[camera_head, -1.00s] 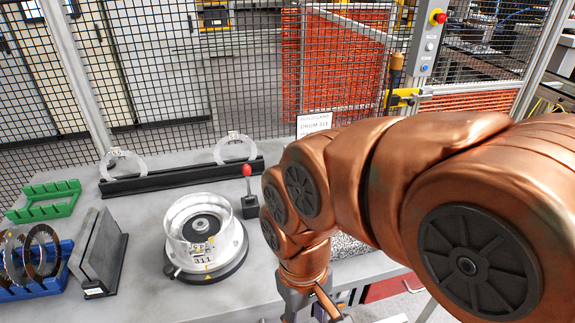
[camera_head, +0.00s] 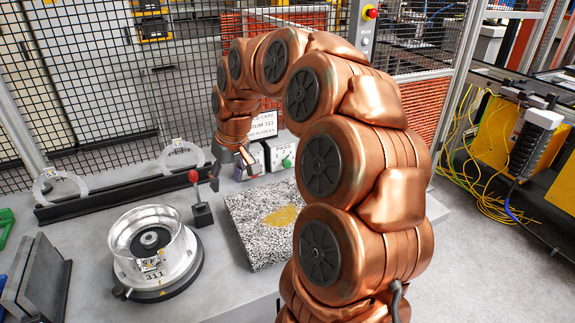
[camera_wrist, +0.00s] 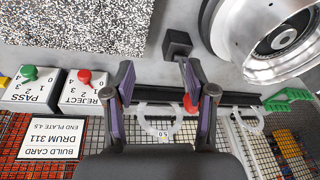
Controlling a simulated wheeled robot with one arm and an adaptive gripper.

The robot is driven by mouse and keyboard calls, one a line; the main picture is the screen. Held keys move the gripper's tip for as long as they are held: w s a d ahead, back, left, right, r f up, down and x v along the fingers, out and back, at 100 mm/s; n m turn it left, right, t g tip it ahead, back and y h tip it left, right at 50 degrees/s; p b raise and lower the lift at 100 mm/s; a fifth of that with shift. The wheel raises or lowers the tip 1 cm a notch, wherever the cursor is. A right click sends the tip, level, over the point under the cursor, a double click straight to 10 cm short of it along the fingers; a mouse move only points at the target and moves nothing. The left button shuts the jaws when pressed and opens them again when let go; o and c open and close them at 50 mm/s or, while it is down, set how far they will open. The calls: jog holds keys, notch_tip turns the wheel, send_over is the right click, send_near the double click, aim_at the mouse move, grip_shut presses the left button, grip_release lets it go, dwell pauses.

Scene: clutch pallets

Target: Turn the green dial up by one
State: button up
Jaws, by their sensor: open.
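The green dial (camera_head: 287,163) is a small round knob on a white box marked PASS (camera_head: 281,146), at the back of the bench right of my gripper. In the wrist view the green dial (camera_wrist: 29,72) is at the far left, with printed numbers around it. Its exact setting is too small to tell. My gripper (camera_head: 232,170) is open and empty, above the back of the bench. In the wrist view its fingers (camera_wrist: 160,80) are apart from the dial, which lies well to their left.
A red dial (camera_wrist: 84,76) on the REJECT box (camera_wrist: 82,92) is between the green dial and my gripper. A red-knobbed lever (camera_head: 193,176) stands close by my gripper. A build card (camera_head: 262,124) stands behind. A speckled slab (camera_head: 258,222) and drum (camera_head: 150,245) occupy the bench.

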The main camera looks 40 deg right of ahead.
jog(key=w+d+f+m+t, duration=0.1)
jog(key=w+d, duration=0.2)
jog(key=d, duration=0.4)
jog(key=w+d+f+m, duration=0.1)
jog(key=w+d+f, duration=0.1)
jog(key=d, duration=0.4)
jog(key=m+h+b, duration=0.1)
jog(key=h, duration=0.1)
send_near(288, 162)
notch_tip(288, 162, down, 2)
jog(key=shift+t, duration=0.3)
jog(key=shift+p+x, duration=1.1)
jog(key=shift+x, duration=2.95)
jog(key=shift+w, duration=0.1)
jog(key=shift+r, duration=0.1)
grip_shut()
